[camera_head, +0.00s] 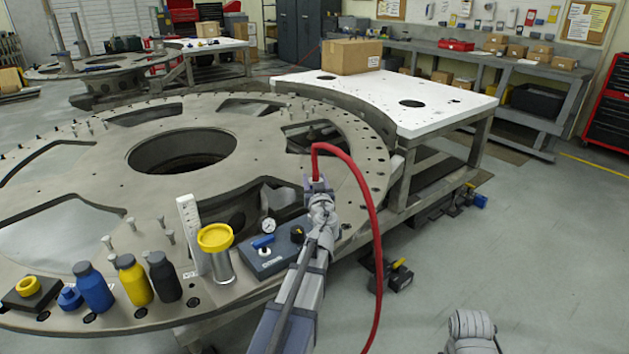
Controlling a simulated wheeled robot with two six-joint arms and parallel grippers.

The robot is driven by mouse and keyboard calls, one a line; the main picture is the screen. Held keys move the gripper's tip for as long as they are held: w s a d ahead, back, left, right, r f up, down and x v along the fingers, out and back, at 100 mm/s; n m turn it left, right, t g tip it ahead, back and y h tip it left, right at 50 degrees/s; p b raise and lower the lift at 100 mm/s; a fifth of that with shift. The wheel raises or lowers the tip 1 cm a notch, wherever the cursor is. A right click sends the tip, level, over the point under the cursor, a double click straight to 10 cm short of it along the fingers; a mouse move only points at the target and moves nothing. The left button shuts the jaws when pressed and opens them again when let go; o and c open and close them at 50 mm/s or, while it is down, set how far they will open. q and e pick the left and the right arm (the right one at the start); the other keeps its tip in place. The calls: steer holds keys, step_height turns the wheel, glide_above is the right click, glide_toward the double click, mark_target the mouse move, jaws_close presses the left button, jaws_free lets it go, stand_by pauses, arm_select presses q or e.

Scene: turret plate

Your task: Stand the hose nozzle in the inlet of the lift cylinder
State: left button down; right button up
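My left gripper (318,184) is over the near right part of the big round metal plate (95,140). It looks shut on the end of a red hose (366,190); the nozzle is mostly hidden by the fingers. The hose rises from the grip, arcs right and hangs down past the plate's edge. A silver cylinder with a yellow top (216,262), apparently the lift cylinder, stands upright left of the gripper. I cannot make out its inlet. My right gripper (470,328) is low at the bottom right; its fingers cannot be made out.
Between cylinder and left gripper is a grey-blue block (270,262) with a gauge and blue lever. A white upright scale (190,228) and blue, yellow and black bottles (133,280) stand left of the cylinder. A white table (440,103) bears a cardboard box (351,57).

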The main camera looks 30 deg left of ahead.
arm_select(q)
steer(key=shift+f+b, duration=1.5)
steer(key=shift+f, duration=0.05)
stand_by(1.2)
steer(key=shift+c, duration=1)
jaws_free()
steer(key=shift+s, duration=0.1)
steer(key=v, duration=0.7)
steer(key=shift+s+d, duration=0.25)
steer(key=shift+s, duration=0.05)
